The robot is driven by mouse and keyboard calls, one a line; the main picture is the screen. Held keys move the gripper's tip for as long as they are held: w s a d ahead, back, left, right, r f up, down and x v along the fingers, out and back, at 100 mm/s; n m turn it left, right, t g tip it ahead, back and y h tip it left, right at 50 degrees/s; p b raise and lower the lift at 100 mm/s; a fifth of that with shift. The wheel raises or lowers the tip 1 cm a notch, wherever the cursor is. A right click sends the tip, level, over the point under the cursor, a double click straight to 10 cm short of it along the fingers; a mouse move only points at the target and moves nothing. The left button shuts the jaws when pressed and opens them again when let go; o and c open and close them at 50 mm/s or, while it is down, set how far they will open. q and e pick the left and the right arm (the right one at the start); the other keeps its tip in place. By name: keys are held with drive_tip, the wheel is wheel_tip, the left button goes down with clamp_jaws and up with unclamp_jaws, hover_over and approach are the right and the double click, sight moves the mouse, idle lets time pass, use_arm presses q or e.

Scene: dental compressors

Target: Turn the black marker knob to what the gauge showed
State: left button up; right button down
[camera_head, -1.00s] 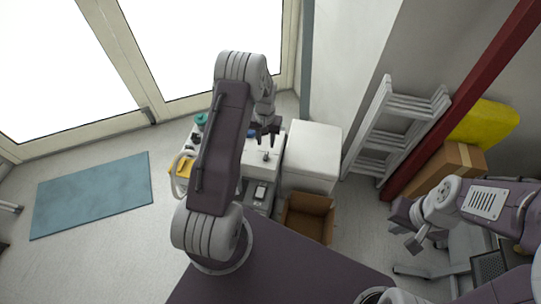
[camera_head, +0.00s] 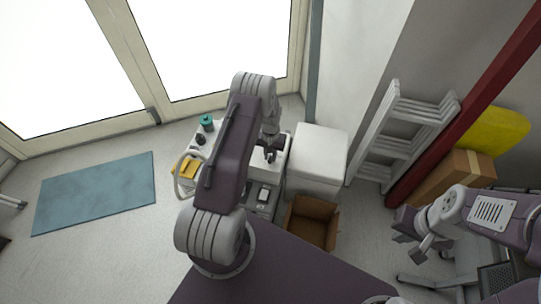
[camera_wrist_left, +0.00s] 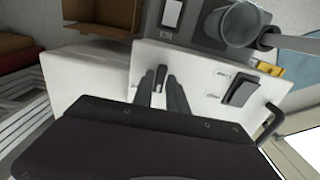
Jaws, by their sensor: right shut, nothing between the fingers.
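My left gripper (camera_head: 270,154) is over the white top of the compressor unit (camera_head: 284,143). In the left wrist view its two dark fingers (camera_wrist_left: 165,92) point down at the white panel (camera_wrist_left: 205,75), slightly apart. A small black knob (camera_wrist_left: 160,76) shows between the fingertips; I cannot tell whether they touch it. Small markings lie on the panel beside the fingers. My right gripper (camera_head: 412,240) is shut and empty at the right, far from the unit. I cannot make out a gauge face in either view.
A black rocker switch (camera_wrist_left: 241,90) and a grey round cup-like part (camera_wrist_left: 236,22) are near the knob. A white box (camera_head: 318,150), an open cardboard box (camera_head: 311,222) and a white ladder (camera_head: 405,130) stand to the right. A blue mat (camera_head: 95,192) lies left.

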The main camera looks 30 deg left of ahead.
use_arm(q)
clamp_jaws()
drive_tip(key=m, duration=0.8)
drive_tip(key=shift+m+p, duration=0.3)
drive_tip(key=shift+p, duration=0.05)
drive_tip(key=shift+m, duration=0.3)
drive_tip(key=o, duration=0.5)
unclamp_jaws()
drive_tip(key=shift+o, duration=0.2)
